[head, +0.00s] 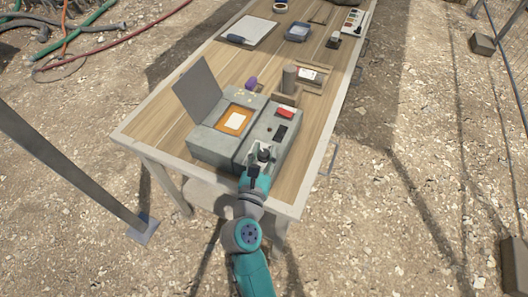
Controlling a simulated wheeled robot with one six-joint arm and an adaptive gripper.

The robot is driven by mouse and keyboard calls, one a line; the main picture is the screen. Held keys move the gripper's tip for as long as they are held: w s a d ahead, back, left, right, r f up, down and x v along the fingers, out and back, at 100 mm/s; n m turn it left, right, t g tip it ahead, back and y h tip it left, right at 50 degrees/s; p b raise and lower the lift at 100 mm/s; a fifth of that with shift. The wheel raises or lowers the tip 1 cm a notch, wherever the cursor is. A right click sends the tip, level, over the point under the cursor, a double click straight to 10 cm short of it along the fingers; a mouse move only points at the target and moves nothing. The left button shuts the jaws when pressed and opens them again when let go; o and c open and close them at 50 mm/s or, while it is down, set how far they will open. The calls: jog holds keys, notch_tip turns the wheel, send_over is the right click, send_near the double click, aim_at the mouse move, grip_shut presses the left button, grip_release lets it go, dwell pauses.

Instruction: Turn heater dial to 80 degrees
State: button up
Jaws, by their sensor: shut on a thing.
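The heater (216,139) is a grey box near the front end of the wooden table, with its thin grey lid standing open at the left. An orange-framed panel (234,120) with a white middle lies in its left part. The right part has a red switch (286,113) and a dark display (281,132), too small to read. My gripper (264,153) is at the front of the right part, shut on a small dark dial there. The gripper hides most of the dial, so its marking and angle cannot be seen.
Behind the heater stand a grey cylinder (289,78), a purple item (251,83) and a wooden tray (318,86). Farther back lie a clipboard (249,30) and a blue-grey container (298,32). A metal post (60,160) stands left of the table.

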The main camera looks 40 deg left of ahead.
aim_at(264, 152)
jog(key=shift+m+t+h, duration=0.7)
jog(key=shift+m+h, duration=1.1)
jog(key=shift+h, duration=0.8)
jog(key=o, duration=1.2)
jog(key=shift+c, duration=0.2)
notch_tip(264, 152, up, 10)
